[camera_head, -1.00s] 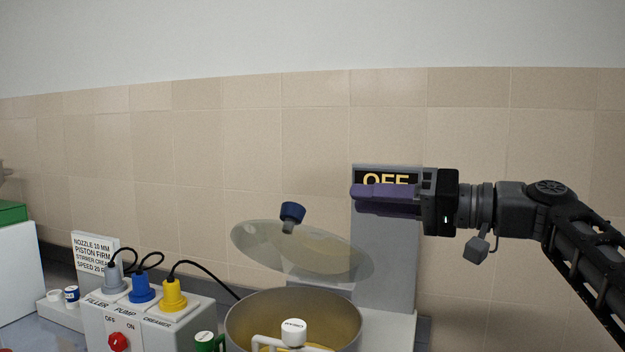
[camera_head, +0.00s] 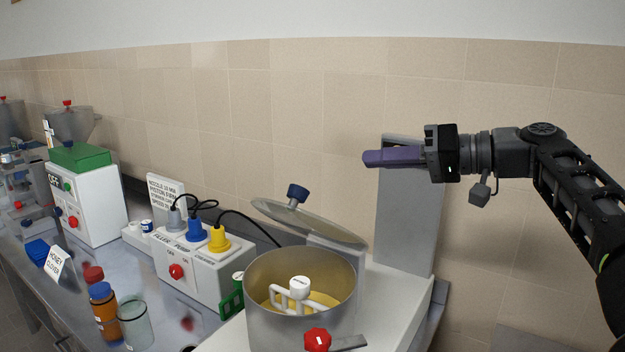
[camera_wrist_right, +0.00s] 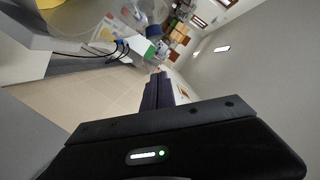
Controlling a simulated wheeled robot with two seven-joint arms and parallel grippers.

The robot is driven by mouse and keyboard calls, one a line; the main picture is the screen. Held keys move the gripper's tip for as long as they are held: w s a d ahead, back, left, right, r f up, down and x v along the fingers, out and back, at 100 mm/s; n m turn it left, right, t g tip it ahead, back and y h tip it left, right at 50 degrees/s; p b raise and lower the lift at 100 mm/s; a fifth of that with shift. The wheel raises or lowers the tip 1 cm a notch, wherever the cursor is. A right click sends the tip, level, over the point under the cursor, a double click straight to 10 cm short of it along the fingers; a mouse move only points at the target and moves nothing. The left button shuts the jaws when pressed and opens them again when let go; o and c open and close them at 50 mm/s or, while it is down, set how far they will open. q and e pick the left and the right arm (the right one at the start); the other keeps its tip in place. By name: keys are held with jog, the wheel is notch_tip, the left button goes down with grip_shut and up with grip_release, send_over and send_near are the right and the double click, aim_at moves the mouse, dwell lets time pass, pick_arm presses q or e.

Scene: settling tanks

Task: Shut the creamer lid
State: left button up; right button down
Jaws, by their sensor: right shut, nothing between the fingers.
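The creamer is a steel pot (camera_head: 300,318) with a white stirrer (camera_head: 300,290) and yellow content inside. My right gripper (camera_head: 372,159), with purple fingers, is shut and empty. It is above and to the right of the lid, in front of the grey column, and does not touch the lid. In the right wrist view the shut fingers (camera_wrist_right: 158,90) point away from the camera. My left gripper is not in view.
A control box (camera_head: 205,272) with grey, blue and yellow plugs stands left of the pot, its cables running behind. A grey column (camera_head: 408,225) rises behind the pot. An orange bottle (camera_head: 105,315) and a glass jar (camera_head: 136,328) stand front left. Air above the pot is free.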

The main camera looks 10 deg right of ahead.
aim_at(313, 216)
jog(key=w+a+f+p, duration=0.1)
jog(key=a, duration=0.2)
jog(key=w+a+f+p, duration=0.1)
jog(key=a, duration=0.2)
jog(key=w+a+f+p, duration=0.1)
jog(key=w+a, duration=0.1)
jog(key=a, duration=0.1)
jog(key=shift+a+f, duration=0.25)
jog(key=shift+f, duration=0.15)
jog(key=shift+s+a+f, duration=0.1)
jog(key=shift+a+f, duration=0.15)
jog(key=shift+f, duration=0.15)
